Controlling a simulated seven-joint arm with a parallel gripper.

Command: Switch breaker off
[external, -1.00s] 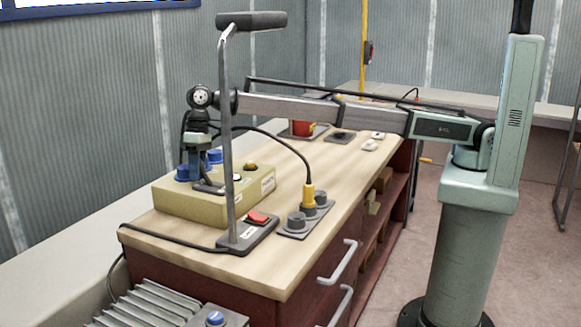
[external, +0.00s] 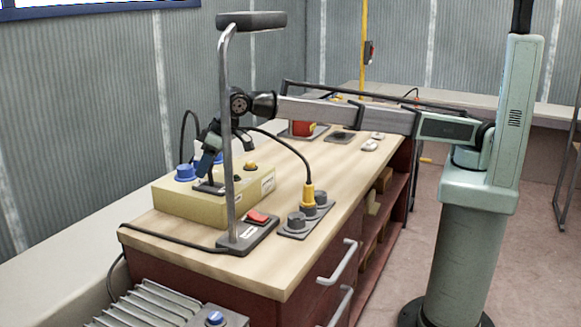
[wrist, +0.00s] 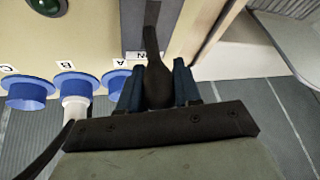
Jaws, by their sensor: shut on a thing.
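The yellow box (external: 200,208) sits on the wooden bench top and has a grey plate with a black lever (wrist: 152,40) rising from it, near a small label seen upside down in the wrist view. My gripper (wrist: 157,85) is shut on this lever, with a blue-grey finger on each side of it. In the external view my gripper (external: 205,168) tilts over the box, partly behind a lamp post. A round indicator (external: 237,178) on the box looks dark green; it also shows in the wrist view (wrist: 46,4).
Blue round connectors (wrist: 66,84) marked A, B and C line the box beside my gripper. A grey lamp post (external: 229,140) with a red switch (external: 257,217) stands in front. A yellow plug (external: 308,195) sits in a dark socket strip. A red container (external: 303,128) stands farther back.

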